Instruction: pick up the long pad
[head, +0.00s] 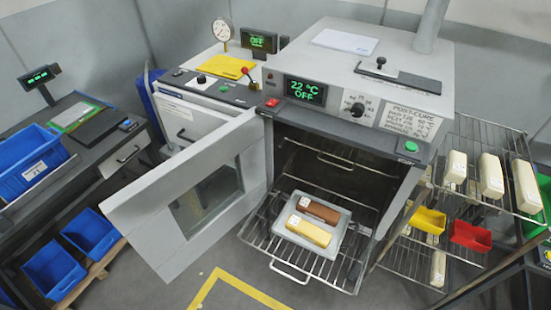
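No gripper of mine shows in the head view. A brown bar (320,210) and a cream-yellow bar (309,233) lie side by side on a grey tray (341,233), each with a white label at its left end. The tray sits on the pulled-out wire rack (268,243) of the open oven. Cream blocks stand on the right shelf: a short one (456,165), a middle one (491,176) and a longer one (526,187). Another cream block (438,268) is on the lower shelf. Which one is the long pad I cannot tell for sure.
The oven door (190,195) stands wide open to the left. The oven display (306,91) reads 22 °C OFF. A yellow bin (428,220) and a red bin (470,235) sit on the right shelving. Blue bins (28,165) are at the left bench. The floor in front is clear.

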